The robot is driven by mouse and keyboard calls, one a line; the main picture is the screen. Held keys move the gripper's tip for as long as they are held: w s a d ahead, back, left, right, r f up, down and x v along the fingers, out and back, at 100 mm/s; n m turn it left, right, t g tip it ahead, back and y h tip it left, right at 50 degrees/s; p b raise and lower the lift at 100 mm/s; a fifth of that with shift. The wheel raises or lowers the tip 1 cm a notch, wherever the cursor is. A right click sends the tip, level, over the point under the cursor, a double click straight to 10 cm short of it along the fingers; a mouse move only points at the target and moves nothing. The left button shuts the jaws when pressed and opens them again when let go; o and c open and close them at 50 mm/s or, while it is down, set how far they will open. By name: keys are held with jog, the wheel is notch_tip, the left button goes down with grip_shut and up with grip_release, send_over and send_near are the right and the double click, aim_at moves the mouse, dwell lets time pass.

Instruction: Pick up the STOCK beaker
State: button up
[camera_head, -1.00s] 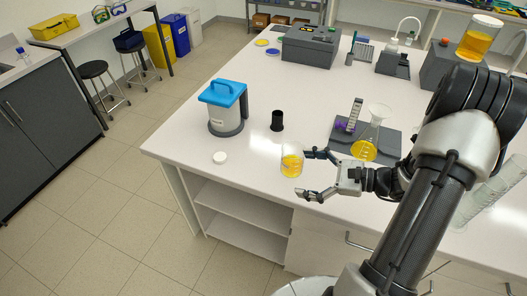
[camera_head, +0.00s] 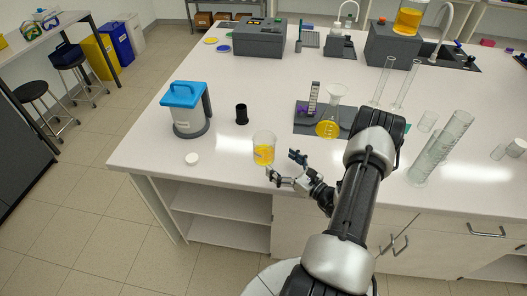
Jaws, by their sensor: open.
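A clear glass beaker (camera_head: 263,150) with yellow liquid in its lower part stands upright near the front edge of the white bench. No label can be read on it, so I cannot confirm that it is the STOCK beaker. My gripper (camera_head: 284,165) is open and empty, just to the right and front of this beaker, with its fingers pointing left towards it. The glass is not between the fingers. A small gap seems to lie between fingers and glass, though the depth is hard to judge.
A flask with yellow liquid (camera_head: 328,124) is behind my gripper. Another yellow-filled vessel (camera_head: 408,18) sits on a grey box. Clear cylinders (camera_head: 440,148) stand right.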

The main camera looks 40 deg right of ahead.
aim_at(264, 150)
jog(key=w, duration=0.8)
jog(key=shift+w+a+b, duration=0.35)
jog(key=shift+w+b, duration=0.05)
jog(key=c, duration=1.4)
